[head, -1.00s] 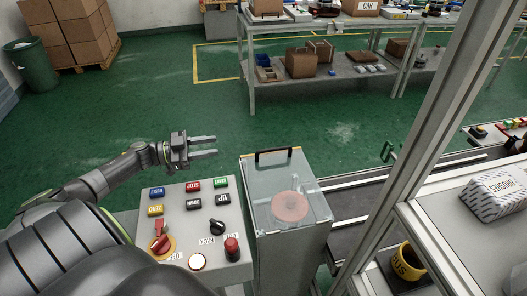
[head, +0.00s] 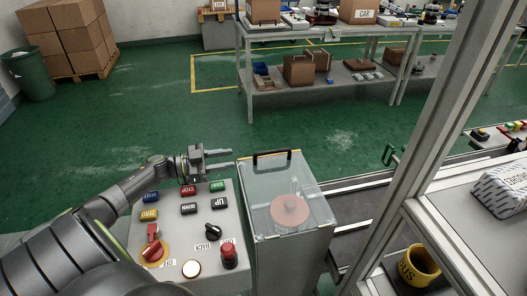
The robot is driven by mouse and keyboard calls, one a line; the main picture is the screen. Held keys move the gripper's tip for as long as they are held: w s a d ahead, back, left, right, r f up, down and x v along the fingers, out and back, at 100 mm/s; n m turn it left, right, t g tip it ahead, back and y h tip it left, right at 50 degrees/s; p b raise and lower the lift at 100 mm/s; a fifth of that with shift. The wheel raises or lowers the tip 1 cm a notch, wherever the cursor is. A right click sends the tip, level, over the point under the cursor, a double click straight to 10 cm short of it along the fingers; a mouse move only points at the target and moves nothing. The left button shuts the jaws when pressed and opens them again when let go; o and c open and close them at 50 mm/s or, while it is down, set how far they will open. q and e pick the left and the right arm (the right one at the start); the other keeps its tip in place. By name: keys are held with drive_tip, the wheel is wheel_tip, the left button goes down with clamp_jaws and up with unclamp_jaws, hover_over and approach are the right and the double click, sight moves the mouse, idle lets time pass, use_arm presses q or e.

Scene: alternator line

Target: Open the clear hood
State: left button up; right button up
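The clear hood (head: 272,190) is a see-through box top on a tall grey cabinet to the right of the button panel. It is shut. A black handle (head: 272,153) stands on its far top edge. A round pink part (head: 290,210) shows inside through the clear walls. My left gripper (head: 231,159) is to the left of the handle, above the far edge of the panel, with its fingers pointing right toward the handle. It looks open and empty, and a gap shows between it and the handle. My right gripper is not in view.
A grey button panel (head: 168,215) with several buttons and a red knob lies below my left arm. A metal frame post (head: 432,125) and a conveyor (head: 355,205) stand right of the hood. A shelf table (head: 300,103) with boxes is farther back.

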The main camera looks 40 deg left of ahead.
sight(264, 152)
use_arm(q)
drive_tip(key=p+x, duration=0.2)
drive_tip(key=x, duration=1)
drive_tip(key=shift+w+p, duration=0.1)
drive_tip(key=shift+p, duration=0.25)
clamp_jaws()
